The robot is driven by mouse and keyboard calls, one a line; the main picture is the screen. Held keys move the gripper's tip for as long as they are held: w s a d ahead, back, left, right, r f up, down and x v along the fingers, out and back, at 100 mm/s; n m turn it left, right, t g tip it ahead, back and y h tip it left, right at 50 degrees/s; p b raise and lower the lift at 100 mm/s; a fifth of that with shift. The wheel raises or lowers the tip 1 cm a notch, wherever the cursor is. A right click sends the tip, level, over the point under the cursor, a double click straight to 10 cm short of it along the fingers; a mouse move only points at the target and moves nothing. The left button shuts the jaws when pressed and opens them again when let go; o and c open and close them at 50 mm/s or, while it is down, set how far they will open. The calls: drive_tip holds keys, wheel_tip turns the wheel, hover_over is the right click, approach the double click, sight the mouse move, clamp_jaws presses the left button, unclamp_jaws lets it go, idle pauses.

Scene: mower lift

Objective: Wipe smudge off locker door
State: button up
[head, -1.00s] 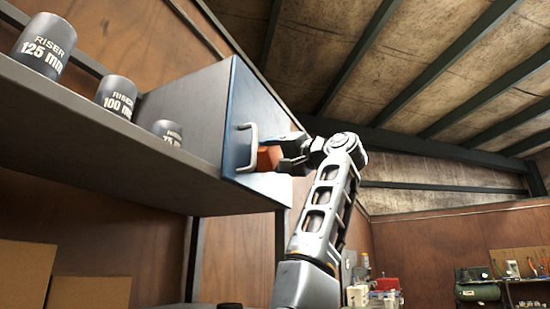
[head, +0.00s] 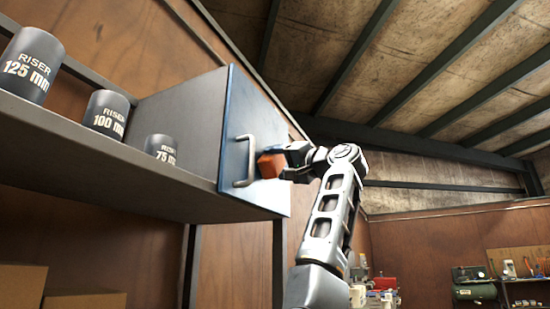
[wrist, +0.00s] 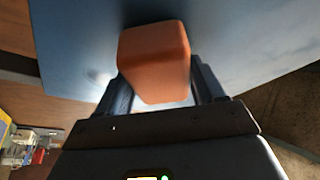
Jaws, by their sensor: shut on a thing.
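The locker (head: 180,120) is a grey box on a shelf, with a blue door (head: 252,115) that carries a pale bar handle (head: 243,162). My gripper (head: 287,166) is shut on an orange block-like wiper (head: 270,165) just right of the handle, at the door's face. In the wrist view the wiper (wrist: 154,60) sits between the two fingers (wrist: 160,90), with the blue door (wrist: 240,40) behind it. I cannot tell whether the wiper touches the door. No smudge can be made out; a pale spot (wrist: 98,76) on the door may be glare.
Dark riser cylinders marked 125 mm (head: 32,65), 100 mm (head: 107,113) and 75 mm (head: 161,149) stand on the shelf (head: 100,148) left of the locker. Cardboard boxes (head: 85,300) are below. A workbench area (head: 490,285) is far right.

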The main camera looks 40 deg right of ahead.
sight(273, 158)
drive_tip(key=shift+w+d+r+p, duration=0.1)
drive_tip(key=shift+w+d+p, duration=0.15)
drive_tip(key=shift+d+p, duration=0.3)
drive_tip(key=shift+w+d+r+p, duration=0.1)
drive_tip(key=shift+w+d+p, duration=0.2)
drive_tip(key=shift+d, duration=0.4)
drive_tip(key=shift+w+d+f, duration=0.15)
drive_tip(key=shift+d, duration=0.35)
drive_tip(key=w+d+p, duration=0.2)
drive_tip(key=d+p, duration=0.1)
drive_tip(key=d, duration=0.3)
drive_tip(key=shift+w+d, duration=0.15)
drive_tip(key=shift+d, duration=0.2)
drive_tip(key=shift+f, duration=0.1)
